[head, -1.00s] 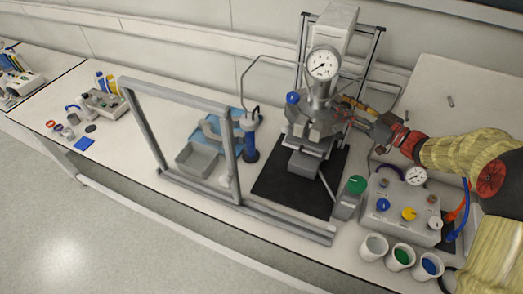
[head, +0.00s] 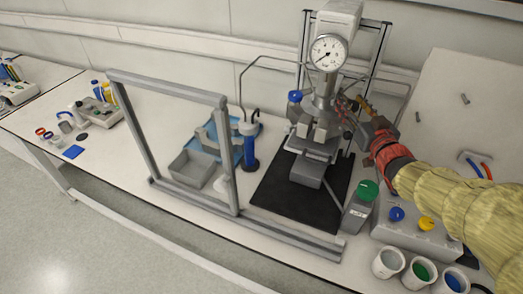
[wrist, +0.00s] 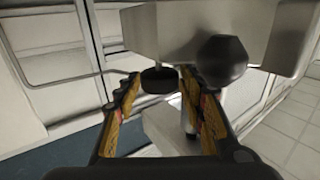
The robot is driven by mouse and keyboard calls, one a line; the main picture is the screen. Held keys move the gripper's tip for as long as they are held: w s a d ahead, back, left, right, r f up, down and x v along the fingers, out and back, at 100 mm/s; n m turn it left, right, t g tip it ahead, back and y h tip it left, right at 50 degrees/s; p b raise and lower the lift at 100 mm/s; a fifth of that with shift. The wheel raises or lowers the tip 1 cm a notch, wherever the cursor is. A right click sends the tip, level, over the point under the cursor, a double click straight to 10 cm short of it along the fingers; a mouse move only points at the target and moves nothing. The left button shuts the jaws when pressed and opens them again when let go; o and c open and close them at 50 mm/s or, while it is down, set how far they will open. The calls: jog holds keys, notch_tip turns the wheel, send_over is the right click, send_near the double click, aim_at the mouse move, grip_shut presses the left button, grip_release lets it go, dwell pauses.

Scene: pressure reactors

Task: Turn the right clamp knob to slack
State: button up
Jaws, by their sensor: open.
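The pressure reactor (head: 318,135) stands on a black mat, with a round dial gauge (head: 328,53) on top. A blue knob (head: 295,97) is on its left side. My gripper (head: 348,104) is open at the reactor's right side and hides the right clamp there in the head view. In the wrist view, my gripper (wrist: 157,84) has its yellow fingers spread on either side of a dark, flat round knob (wrist: 159,80), likely the right clamp knob. I cannot tell whether the fingers touch it. A dark ball-shaped part (wrist: 222,60) is close by the right finger.
A grey control box (head: 412,236) with blue and yellow knobs is at the front right, under my arm. White cups (head: 388,263) stand before it. A green-capped post (head: 360,205) is beside the mat. A grey frame (head: 235,165) stands to the left.

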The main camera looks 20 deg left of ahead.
jog(key=shift+m+t+h+b, duration=0.6)
jog(key=shift+m+h, duration=0.4)
jog(key=shift+h, duration=0.4)
jog(key=shift+m+t+h, duration=0.4)
jog(key=shift+m+h, duration=0.1)
jog(key=shift+h, duration=0.3)
